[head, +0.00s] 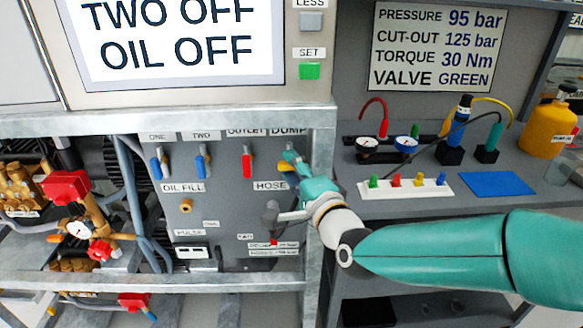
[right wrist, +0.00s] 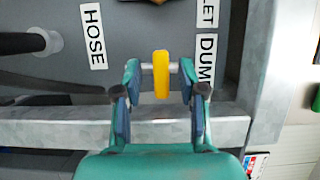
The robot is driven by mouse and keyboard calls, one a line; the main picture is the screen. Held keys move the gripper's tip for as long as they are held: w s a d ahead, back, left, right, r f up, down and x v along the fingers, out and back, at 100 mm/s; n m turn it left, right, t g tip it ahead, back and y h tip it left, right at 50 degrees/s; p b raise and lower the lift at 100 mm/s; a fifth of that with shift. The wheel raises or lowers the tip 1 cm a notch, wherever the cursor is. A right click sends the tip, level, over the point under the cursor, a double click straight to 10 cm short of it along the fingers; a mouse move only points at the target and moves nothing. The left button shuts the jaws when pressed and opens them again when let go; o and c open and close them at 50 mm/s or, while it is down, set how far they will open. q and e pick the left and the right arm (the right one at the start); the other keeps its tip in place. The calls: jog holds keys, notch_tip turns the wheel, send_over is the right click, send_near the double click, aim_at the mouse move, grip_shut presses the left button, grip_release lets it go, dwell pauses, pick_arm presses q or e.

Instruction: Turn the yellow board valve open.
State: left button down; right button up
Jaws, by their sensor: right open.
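The yellow board valve (head: 286,167) is on the grey board under the DUMP label (head: 287,131), mostly covered by my right gripper in the head view. In the right wrist view, its yellow handle (right wrist: 161,78) stands between the two fingers of my right gripper (right wrist: 160,88). The fingers are open, one on each side of the handle, with a visible gap at each side. In the head view my right gripper (head: 292,165) reaches the board from the right. My left gripper is not in view.
Blue valves (head: 157,167) and a red valve (head: 247,164) sit left on the same board. A grey hose fitting (head: 271,216) juts out below. A metal frame post (head: 321,150) stands close right of the yellow valve. A bench with gauges and plugs (head: 405,188) is further right.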

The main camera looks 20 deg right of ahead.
jog(key=shift+w, duration=0.1)
grip_shut()
jog(key=shift+a, duration=0.15)
